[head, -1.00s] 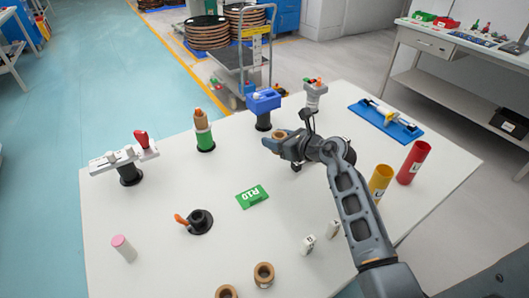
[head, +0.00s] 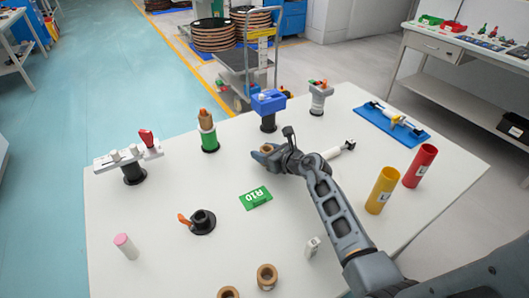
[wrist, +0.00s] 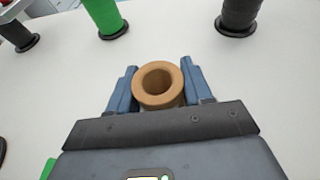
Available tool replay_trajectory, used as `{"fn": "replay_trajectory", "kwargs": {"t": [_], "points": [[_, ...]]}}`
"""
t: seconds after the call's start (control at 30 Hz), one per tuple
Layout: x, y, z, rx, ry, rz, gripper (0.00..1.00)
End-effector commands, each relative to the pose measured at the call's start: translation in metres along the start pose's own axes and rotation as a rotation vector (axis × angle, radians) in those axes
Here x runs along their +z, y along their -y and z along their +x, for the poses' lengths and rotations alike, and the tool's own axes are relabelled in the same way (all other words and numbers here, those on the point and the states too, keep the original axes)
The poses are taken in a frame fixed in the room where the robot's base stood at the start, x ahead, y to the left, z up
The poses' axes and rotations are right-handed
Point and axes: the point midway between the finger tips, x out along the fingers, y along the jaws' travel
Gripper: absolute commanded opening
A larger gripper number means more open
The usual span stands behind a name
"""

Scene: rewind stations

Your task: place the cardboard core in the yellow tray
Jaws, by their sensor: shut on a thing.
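My gripper (head: 263,155) is shut on a brown cardboard core (wrist: 158,84), a short open ring held upright between the two blue-grey fingers in the wrist view. In the head view the core (head: 266,149) is small and partly hidden by the fingers. It is over the middle of the white table, in front of the blue-topped stand; its height above the table is hard to tell. I see no yellow tray in either view; a tall yellow tube (head: 382,190) stands at the table's right.
Two more cardboard cores (head: 267,277) stand at the near edge. A green R10 block (head: 256,198), black holder (head: 202,222), green stand (head: 208,133), blue-topped stand (head: 268,108), red tube (head: 420,165) and blue tray (head: 392,124) surround my arm. The table's left-centre has free room.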

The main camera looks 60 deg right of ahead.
Motion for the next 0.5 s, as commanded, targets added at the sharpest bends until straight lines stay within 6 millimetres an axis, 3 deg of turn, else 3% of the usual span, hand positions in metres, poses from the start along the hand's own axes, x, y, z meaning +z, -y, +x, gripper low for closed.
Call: {"fn": "replay_trajectory", "kwargs": {"t": [0.17,0.2,0.43,0.5], "points": [[-0.0038,-0.0001,0.0014,0.0,0.0,0.0,0.21],[-0.0026,0.0,0.001,0.0,0.0,0.0,0.54],[-0.0025,0.0,0.0008,0.0,0.0,0.0,0.75],[-0.0025,0.0,0.0008,0.0,0.0,0.0,0.75]]}}
